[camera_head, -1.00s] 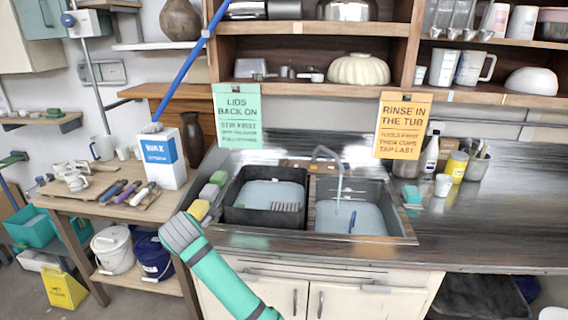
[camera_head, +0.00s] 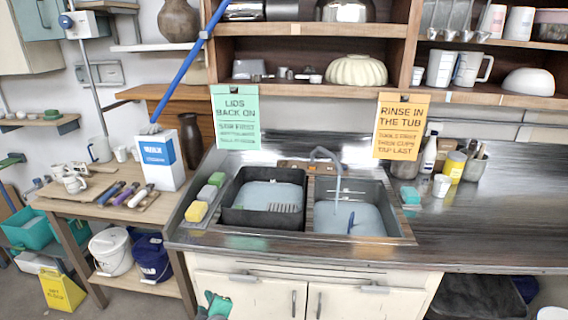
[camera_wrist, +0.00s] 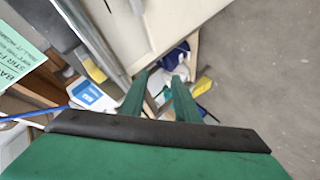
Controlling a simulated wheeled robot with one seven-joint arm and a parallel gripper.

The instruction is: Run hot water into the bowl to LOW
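The sink has two bowls. The right bowl (camera_head: 365,187) is grey and has pale blue water in its bottom, with a blue stick-like object (camera_head: 351,222) in it. A curved grey tap (camera_head: 325,152) arches over this bowl, and a pale stream seems to fall from it into the water. A brown plate (camera_head: 295,165) sits behind the sink; any hot or cold handles are too small to tell. A black tub (camera_head: 238,216) with water fills the left bowl. My gripper (camera_head: 216,301) is low in front of the cabinet doors. In the wrist view its green fingers (camera_wrist: 160,82) are apart and empty.
A yellow sponge (camera_head: 196,212) and other blocks lie left of the sink. A green sign (camera_head: 237,117) and an orange sign (camera_head: 402,125) hang above. A side table (camera_head: 95,203) stands left, with buckets (camera_head: 111,250) below. The right counter (camera_head: 510,200) is largely clear.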

